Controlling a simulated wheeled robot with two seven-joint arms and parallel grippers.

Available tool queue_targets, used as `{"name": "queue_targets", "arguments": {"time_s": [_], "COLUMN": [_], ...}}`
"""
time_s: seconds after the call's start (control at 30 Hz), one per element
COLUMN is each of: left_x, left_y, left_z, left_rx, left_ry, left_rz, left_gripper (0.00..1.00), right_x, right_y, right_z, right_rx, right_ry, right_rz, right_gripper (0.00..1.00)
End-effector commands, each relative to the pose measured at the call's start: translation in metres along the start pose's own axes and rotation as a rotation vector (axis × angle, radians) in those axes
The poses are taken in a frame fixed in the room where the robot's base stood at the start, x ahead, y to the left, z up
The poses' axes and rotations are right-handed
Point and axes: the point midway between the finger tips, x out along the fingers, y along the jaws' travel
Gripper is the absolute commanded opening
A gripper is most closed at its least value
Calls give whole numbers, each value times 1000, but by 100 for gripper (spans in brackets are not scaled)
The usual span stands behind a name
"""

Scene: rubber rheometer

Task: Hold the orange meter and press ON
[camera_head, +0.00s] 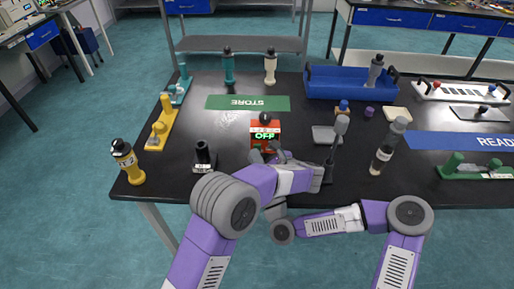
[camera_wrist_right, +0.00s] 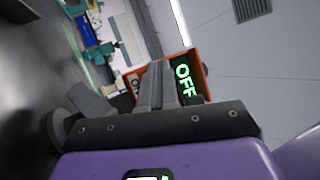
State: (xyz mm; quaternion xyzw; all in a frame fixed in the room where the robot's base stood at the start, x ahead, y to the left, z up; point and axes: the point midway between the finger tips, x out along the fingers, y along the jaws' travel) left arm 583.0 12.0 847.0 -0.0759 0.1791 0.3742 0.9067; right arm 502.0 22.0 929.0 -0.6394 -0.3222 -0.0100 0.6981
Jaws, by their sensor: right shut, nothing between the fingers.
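The orange meter (camera_head: 265,135) is near the middle of the black table, with green letters on its dark display. In the right wrist view the meter (camera_wrist_right: 203,70) shows the green word OFF. My right gripper (camera_wrist_right: 160,72) is shut and empty, its fingers in front of the meter's face and overlapping it; I cannot tell whether they touch. In the head view the right gripper (camera_head: 266,156) is at the meter's near side. My left arm reaches in from the left, but its fingers are hidden among the overlapping arm parts, so its hold on the meter cannot be seen.
A green STORE mat (camera_head: 248,103) lies behind the meter. A small black device (camera_head: 204,158) stands to the left. A blue tray (camera_head: 345,84) is at the back right.

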Motion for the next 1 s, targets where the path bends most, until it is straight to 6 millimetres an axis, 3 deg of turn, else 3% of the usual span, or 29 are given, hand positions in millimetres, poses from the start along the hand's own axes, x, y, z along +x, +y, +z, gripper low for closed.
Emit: {"name": "queue_targets", "arguments": {"time_s": [0.03,1.0], "left_x": [-1,-2], "left_y": [2,3], "left_z": [-2,-3], "left_rx": [4,9], "left_ry": [2,5], "left_rz": [7,8], "left_gripper": [5,5], "right_x": [2,10], "right_y": [2,8], "right_z": [-7,-15], "right_rx": [-11,-17], "right_ry": [17,25], "right_rz": [1,4], "right_gripper": [0,0]}}
